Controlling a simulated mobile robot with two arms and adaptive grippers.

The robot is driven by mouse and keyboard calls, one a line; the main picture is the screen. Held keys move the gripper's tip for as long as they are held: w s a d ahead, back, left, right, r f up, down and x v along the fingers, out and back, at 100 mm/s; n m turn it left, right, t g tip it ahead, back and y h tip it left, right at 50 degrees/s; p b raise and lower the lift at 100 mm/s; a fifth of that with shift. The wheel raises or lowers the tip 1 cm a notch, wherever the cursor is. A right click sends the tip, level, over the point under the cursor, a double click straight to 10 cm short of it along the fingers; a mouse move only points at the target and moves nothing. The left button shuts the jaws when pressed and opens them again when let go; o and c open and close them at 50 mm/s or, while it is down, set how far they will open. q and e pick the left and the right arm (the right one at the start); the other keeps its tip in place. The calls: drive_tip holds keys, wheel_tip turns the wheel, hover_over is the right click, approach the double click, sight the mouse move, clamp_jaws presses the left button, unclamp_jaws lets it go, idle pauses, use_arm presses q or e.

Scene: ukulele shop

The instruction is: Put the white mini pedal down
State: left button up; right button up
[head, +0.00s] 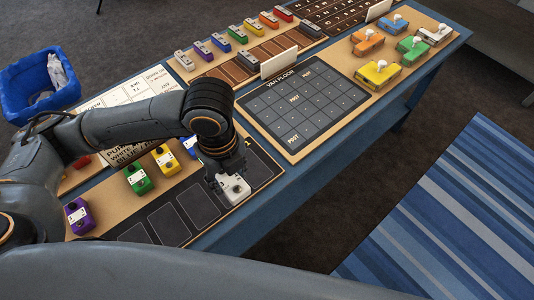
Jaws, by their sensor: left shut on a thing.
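The white mini pedal (235,189) is at the right part of a tan board with a row of dark rectangular slots (169,224), near the table's front edge. My left gripper (224,177) points down and is shut on the pedal from above. The fingers and wrist hide part of the pedal. I cannot tell whether the pedal touches the board or is slightly above it. My right gripper is not in view.
A dark grid board (302,104) lies to the right. More colored pedals stand behind. A blue bin (38,84) is at far left.

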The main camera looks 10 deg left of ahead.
use_arm(q)
drive_tip(key=w+f, duration=0.2)
drive_tip(key=w, duration=0.1)
drive_tip(key=w+f+p, duration=0.1)
drive_tip(key=w+f, duration=0.2)
drive_tip(key=w, duration=0.1)
drive_tip(key=w+d+f, duration=0.1)
drive_tip(key=w+f, duration=0.2)
drive_tip(key=w, duration=0.1)
drive_tip(key=shift+w+f, duration=0.2)
drive_tip(key=f, duration=0.1)
drive_tip(key=f+p, duration=0.1)
drive_tip(key=f, duration=0.1)
drive_tip(key=shift+w, duration=0.25)
drive_tip(key=shift+f, duration=0.4)
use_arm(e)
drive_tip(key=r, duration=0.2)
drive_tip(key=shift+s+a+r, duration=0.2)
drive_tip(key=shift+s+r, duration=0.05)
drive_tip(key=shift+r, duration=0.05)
use_arm(q)
drive_tip(key=shift+f, duration=0.1)
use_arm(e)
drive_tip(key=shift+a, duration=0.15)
use_arm(q)
drive_tip(key=o, duration=1.2)
drive_tip(key=shift+o, duration=0.2)
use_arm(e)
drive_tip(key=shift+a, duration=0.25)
